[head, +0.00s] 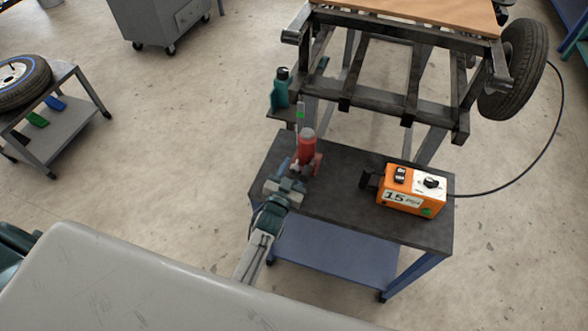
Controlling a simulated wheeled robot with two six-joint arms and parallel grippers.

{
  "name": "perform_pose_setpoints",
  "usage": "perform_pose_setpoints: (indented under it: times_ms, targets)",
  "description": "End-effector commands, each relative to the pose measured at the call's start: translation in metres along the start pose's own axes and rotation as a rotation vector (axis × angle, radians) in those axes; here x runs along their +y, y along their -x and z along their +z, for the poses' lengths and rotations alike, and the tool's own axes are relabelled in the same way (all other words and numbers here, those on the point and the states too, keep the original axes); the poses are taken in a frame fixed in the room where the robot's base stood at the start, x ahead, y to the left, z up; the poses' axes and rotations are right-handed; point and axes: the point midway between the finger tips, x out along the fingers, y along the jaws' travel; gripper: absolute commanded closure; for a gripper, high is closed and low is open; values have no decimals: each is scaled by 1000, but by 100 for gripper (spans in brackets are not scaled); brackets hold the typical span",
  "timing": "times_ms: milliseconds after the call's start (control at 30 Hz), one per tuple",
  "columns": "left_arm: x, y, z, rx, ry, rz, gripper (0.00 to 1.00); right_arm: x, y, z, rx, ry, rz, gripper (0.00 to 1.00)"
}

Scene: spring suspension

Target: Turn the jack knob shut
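A red bottle jack (307,148) with a grey top stands upright near the back left of the dark table (338,206). A thin rod with a green mark rises beside its top. I cannot make out the jack's knob; it is small or hidden by my gripper. My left gripper (296,170) is at the jack's lower front left side, close to its base. I cannot tell whether it touches the jack or whether its fingers are open or shut. My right gripper is not in view.
An orange box (410,190) marked 15, with a dark cable, stands on the table's right. A vehicle frame (385,104) with a wheel (514,70) stands behind. A teal bottle (281,92) stands behind the jack. The table's middle is clear.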

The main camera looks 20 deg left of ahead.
Motion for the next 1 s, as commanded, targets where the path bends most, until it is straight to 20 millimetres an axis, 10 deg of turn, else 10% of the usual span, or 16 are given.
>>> perform_pose_setpoints:
  times_ms: [367,1000]
  targets:
    - [0,5,0,-1,1,0,53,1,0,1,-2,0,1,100]
    - [0,104,1,-1,1,0,53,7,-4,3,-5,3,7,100]
